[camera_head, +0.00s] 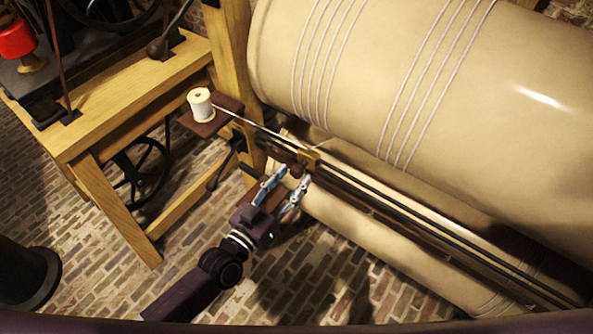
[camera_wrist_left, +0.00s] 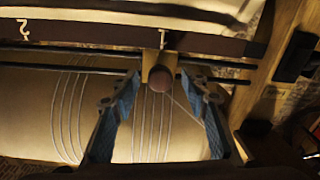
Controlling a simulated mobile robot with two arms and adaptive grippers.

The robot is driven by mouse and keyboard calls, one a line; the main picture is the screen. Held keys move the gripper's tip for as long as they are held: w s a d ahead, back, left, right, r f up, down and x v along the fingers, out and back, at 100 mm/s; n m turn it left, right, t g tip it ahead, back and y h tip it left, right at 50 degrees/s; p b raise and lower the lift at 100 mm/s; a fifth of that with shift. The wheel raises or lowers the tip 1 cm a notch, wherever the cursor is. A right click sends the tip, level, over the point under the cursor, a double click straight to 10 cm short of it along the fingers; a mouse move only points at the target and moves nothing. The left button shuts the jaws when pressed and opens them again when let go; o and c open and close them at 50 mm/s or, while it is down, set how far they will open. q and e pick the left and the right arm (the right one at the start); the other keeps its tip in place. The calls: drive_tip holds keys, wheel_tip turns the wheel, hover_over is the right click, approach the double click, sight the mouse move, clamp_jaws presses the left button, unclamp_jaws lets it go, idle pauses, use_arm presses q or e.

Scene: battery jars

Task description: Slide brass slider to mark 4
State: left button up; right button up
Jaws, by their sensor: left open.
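The brass slider (camera_head: 310,157) sits on dark rails near their left end, in front of the big drum. In the left wrist view the brass slider (camera_wrist_left: 153,62) stands under a mark that looks like 1, and its round brown knob (camera_wrist_left: 161,79) faces me. My left gripper (camera_head: 294,175) is open, with one blue finger on each side of the knob. In the left wrist view the left gripper (camera_wrist_left: 160,85) shows a gap between each finger and the knob. A mark 2 (camera_wrist_left: 24,29) shows to the left; mark 4 is not visible. My right gripper is not in view.
A white thread spool (camera_head: 200,105) stands on a small shelf, its thread running to the slider. Cord-wound cream drums (camera_head: 480,110) lie behind and below the dark rails (camera_head: 430,230). A wooden frame (camera_head: 110,205) stands left. The brick floor is open around my arm.

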sight(301, 167)
use_arm(q)
drive_tip(key=shift+x, duration=1.25)
clamp_jaws()
